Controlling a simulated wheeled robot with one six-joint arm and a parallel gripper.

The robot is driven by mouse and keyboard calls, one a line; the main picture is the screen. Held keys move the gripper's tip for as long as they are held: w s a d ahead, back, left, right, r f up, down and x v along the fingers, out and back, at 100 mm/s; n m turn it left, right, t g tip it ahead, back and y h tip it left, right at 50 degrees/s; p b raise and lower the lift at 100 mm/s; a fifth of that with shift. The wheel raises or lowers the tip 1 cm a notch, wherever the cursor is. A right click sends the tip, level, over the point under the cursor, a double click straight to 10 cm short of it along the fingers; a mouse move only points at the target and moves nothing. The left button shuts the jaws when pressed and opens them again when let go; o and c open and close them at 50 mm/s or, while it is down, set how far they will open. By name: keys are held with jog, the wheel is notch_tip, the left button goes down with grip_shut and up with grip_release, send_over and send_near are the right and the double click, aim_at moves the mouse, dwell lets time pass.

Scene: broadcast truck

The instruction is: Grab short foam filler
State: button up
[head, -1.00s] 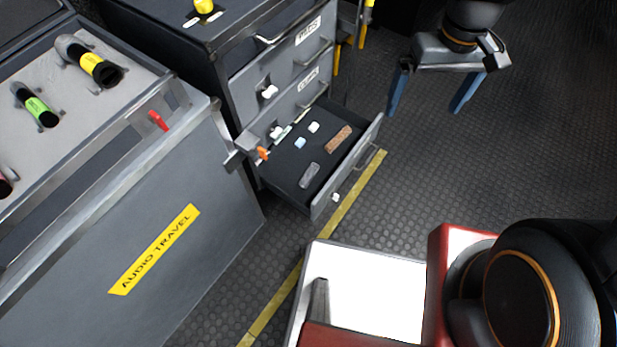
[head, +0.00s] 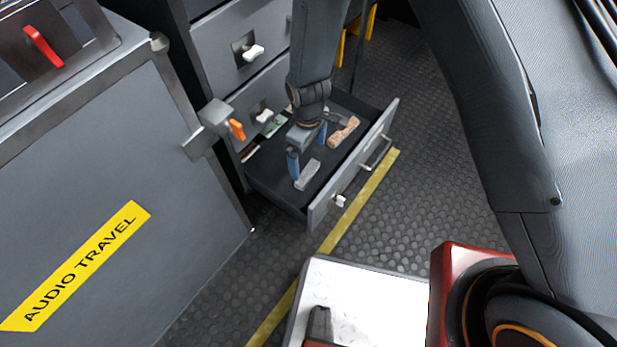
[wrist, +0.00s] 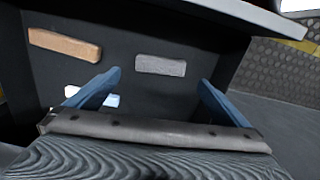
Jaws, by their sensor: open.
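A grey speckled block (head: 308,174), which looks like the short foam filler, lies on the dark floor of the open drawer (head: 318,214). It also shows in the wrist view (wrist: 160,65), ahead of and roughly between my fingertips. My gripper (head: 308,160) is inside or just above the drawer, with its blue fingers spread and nothing between them. In the wrist view my gripper (wrist: 159,78) points toward the grey block; whether the fingers touch it, I cannot tell.
A longer brown speckled block (head: 344,131) lies farther back in the drawer. A small pale piece (wrist: 90,96) sits by one finger in the wrist view. A grey case (head: 110,190) with an orange-tipped latch (head: 236,129) stands left of the drawer. Open floor lies right.

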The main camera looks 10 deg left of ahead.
aim_at(306, 171)
jog(key=f+b, duration=0.1)
jog(key=f, duration=0.2)
jog(key=f+b, duration=0.1)
jog(key=f, duration=0.1)
jog(key=f+b, duration=0.1)
jog(key=f, duration=0.2)
jog(key=shift+a+f, duration=0.3)
jog(key=shift+a, duration=0.1)
jog(key=shift+r, duration=0.1)
jog(key=shift+c, duration=0.3)
jog(key=c, duration=0.9)
